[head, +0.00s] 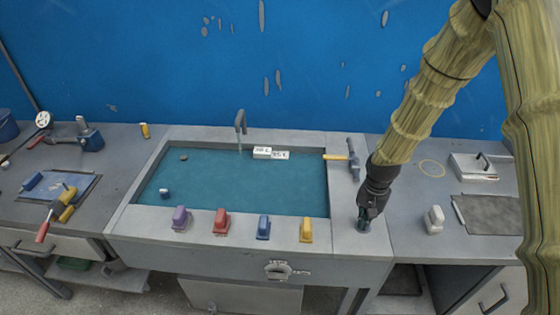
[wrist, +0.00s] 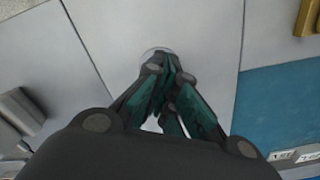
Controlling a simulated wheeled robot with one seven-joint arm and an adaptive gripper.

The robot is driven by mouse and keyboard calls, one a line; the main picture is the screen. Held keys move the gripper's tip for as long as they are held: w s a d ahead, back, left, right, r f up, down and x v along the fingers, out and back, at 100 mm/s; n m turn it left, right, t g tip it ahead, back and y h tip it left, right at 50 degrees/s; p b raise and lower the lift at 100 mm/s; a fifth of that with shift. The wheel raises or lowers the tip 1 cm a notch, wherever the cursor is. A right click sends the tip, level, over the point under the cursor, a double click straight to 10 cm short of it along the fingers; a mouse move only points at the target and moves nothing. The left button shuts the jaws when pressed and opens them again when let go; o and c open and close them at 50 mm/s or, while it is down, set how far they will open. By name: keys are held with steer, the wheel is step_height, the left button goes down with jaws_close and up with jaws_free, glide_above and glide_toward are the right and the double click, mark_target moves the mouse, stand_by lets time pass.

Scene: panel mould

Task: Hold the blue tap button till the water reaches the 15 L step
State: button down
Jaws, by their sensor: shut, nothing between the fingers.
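The sink basin (head: 150,218) holds teal water (head: 240,188) over its whole floor. A grey tap (head: 240,120) stands at its back edge, with what looks like a thin stream below the spout. Two white step labels (head: 270,153) show at the back of the water; their lettering is too small to read surely. My gripper (head: 366,222) is shut and empty, pointing down at a small round button (head: 363,229) on the right rim. The button's pale edge shows in the wrist view (wrist: 153,52) at the fingertips; its colour and whether it is pressed are unclear.
Purple (head: 181,218), red (head: 221,220), blue (head: 263,227) and yellow (head: 306,229) blocks line the front rim. A yellow-handled hammer (head: 350,158) lies on the right rim. Tools lie on the left bench.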

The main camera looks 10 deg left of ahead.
stand_by(0.5)
steer(key=shift+r+p, duration=2.5)
steer(key=shift+r, duration=1)
